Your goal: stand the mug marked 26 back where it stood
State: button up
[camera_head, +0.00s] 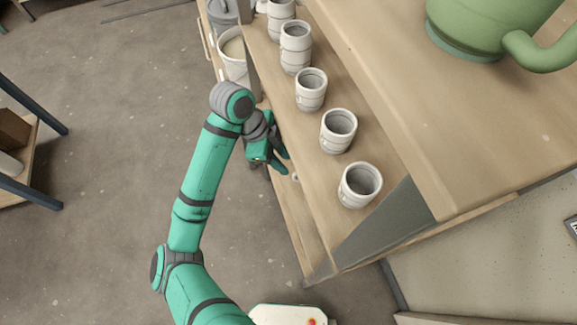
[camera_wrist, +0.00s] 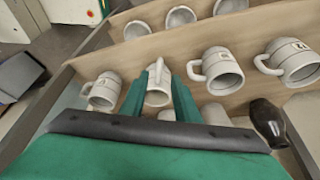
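Several white mugs stand in a row on a wooden shelf board. No number is readable enough to tell which is 26. My gripper (camera_head: 281,159) is at the board's left edge in the head view, fingers pointing towards the row.
A higher board (camera_head: 400,90) holds a large green vessel (camera_head: 480,25). A bucket (camera_head: 233,55) stands beyond the arm. Open floor (camera_head: 90,120) is to the left.

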jog(key=shift+v, duration=1.35)
jog(key=shift+d, duration=0.15)
